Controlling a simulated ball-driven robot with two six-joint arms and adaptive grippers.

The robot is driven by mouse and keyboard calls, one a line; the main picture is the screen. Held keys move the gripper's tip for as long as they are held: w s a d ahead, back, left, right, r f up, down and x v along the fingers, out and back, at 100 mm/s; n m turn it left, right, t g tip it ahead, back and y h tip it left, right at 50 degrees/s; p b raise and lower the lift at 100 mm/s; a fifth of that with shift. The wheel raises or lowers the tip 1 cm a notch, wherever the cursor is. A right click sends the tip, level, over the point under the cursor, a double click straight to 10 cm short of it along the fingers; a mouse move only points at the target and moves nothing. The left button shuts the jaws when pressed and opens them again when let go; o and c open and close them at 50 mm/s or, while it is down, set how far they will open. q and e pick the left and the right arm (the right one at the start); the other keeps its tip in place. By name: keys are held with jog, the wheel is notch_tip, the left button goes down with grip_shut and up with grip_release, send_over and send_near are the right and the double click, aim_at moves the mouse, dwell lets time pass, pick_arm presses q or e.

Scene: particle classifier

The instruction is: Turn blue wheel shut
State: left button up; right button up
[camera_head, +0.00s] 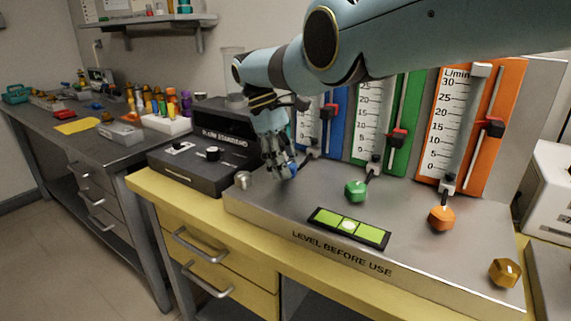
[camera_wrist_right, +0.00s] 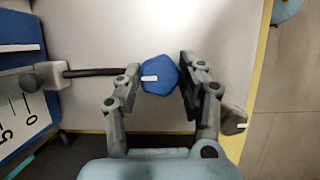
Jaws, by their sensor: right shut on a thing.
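The blue wheel (camera_wrist_right: 160,80) is a faceted knob with a white mark on its face, on a dark stem from the blue flowmeter panel. In the head view the blue wheel (camera_head: 293,171) is mostly hidden by my right gripper (camera_head: 281,170). In the wrist view my right gripper (camera_wrist_right: 160,66) has one finger on each side of the wheel and is shut on it. My left gripper is not in view.
A green wheel (camera_head: 356,188) and an orange wheel (camera_head: 441,217) stand to the right on the same metal base (camera_head: 285,213). A level (camera_head: 348,228) lies in front. A small metal knob (camera_head: 243,180) is just left of my gripper. A black flow standard box (camera_head: 190,168) stands further left.

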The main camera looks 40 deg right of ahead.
jog(key=o, duration=1.2)
jog(key=shift+c, duration=0.2)
